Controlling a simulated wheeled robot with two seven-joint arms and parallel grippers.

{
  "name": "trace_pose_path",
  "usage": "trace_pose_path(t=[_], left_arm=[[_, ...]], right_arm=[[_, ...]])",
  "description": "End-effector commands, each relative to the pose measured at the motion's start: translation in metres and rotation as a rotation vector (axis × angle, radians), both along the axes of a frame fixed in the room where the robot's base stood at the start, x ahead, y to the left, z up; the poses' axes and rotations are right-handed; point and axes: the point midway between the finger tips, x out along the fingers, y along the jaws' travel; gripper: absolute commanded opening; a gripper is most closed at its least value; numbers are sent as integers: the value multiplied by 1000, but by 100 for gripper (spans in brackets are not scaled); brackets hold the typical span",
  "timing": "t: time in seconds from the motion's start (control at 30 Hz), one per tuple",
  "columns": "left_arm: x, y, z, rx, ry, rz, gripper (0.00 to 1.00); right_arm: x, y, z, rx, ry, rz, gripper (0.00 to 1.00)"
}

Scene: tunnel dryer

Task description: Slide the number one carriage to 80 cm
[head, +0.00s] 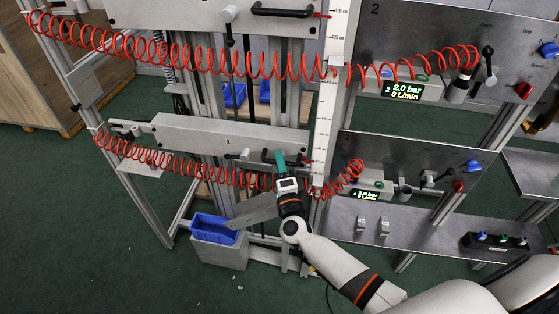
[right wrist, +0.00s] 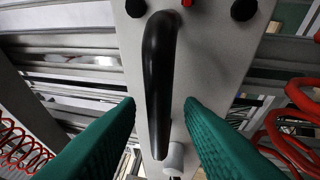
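The number one carriage (head: 190,132) is a grey plate marked "1" on the lower part of the upright frame. A black bar handle (right wrist: 158,80) stands on its face. The white upright scale (head: 325,110) runs past the carriage's right end; its lower figures are too small to read. My right gripper (head: 281,160) is at the handle near the carriage's right end. In the right wrist view its green fingers (right wrist: 160,104) are open, one on each side of the handle, with gaps visible. My left gripper is not in view.
An upper carriage (head: 185,14) has its own black handle. Red coiled hoses (head: 200,160) stretch across both levels to the valve panels (head: 400,165) at right. A blue bin (head: 214,229) stands below. A shelf (head: 405,225) juts out at lower right.

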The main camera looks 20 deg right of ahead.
Motion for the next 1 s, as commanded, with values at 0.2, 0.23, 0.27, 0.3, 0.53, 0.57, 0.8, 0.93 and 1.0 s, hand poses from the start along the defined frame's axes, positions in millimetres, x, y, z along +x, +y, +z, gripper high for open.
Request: trace_pose_path(t=[0.2,0.23,0.27,0.3,0.53,0.57,0.8,0.93,1.0], left_arm=[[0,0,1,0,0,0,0],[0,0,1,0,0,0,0],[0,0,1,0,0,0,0],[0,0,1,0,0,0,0],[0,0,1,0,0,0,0],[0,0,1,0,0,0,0],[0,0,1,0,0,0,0],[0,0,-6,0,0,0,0],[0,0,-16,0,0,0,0]], right_arm=[[9,-2,1,-1,1,1,34],[9,-2,1,-1,1,1,34],[9,-2,1,-1,1,1,34],[9,-2,1,-1,1,1,34],[9,-2,1,-1,1,1,13],[9,-2,1,-1,1,1,8],[9,-2,1,-1,1,1,0],[8,-2,-6,-1,2,1,0],[8,-2,-18,0,4,1,0]])
